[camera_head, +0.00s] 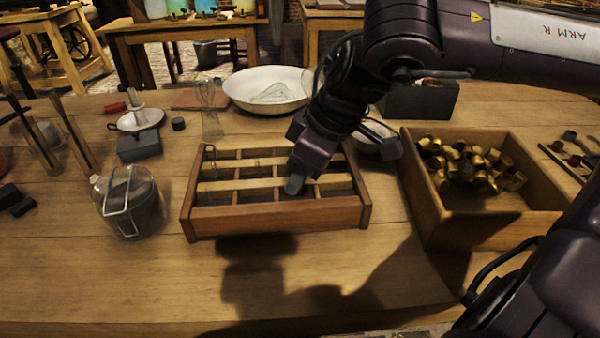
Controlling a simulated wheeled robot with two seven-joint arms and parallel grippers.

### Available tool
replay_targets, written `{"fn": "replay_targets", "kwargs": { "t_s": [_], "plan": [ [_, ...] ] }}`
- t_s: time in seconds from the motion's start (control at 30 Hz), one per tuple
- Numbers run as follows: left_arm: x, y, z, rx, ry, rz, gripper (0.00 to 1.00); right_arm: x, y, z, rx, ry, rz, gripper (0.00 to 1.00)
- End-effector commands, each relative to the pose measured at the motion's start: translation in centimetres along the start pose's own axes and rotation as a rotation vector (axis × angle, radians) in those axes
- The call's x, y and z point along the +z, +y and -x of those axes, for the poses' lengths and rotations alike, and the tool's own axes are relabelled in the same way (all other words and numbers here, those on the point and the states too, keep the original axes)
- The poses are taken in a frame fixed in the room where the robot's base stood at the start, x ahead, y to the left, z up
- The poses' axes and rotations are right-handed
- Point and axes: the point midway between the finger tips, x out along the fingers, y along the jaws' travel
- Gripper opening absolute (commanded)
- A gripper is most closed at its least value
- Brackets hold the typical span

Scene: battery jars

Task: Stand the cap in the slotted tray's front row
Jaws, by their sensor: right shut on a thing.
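The slotted wooden tray (280,220) stands on the middle of the table, its slots split by pale slats and dividers. My right gripper (294,187) reaches down into the tray's front row, right of the middle. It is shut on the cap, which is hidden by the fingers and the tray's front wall. I cannot tell whether the cap touches the slot floor or how it is tilted. My left gripper is not in view.
A wooden box (464,228) of brass caps (470,165) stands right of the tray. A glass jar with a wire clasp (130,203) stands to the left. The table front is clear.

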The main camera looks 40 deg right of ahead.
Motion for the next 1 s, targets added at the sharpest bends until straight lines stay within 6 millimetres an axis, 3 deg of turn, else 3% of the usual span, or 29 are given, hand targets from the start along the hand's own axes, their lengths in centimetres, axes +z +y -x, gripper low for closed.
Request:
{"fn": "replay_targets", "kwargs": {
  "t_s": [0.53,0.57,0.7,0.87,1.0],
  "plan": [
    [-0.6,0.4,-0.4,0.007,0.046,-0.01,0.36,0.5,0.0,-1.1,0.0,-0.001,0.0,0.01],
    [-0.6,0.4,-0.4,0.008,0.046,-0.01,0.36,0.5,0.0,-1.1,0.0,-0.001,0.0,0.25],
    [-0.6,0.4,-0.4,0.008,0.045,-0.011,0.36,0.5,-0.1,-1.1,-0.002,-0.002,0.001,0.43],
    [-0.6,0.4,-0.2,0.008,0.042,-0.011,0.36,0.5,-0.1,-1.0,-0.003,-0.004,0.001,0.44],
    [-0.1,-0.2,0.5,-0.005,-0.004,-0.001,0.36,-0.2,-0.1,0.5,-0.003,-0.002,0.002,0.44]
  ]
}}
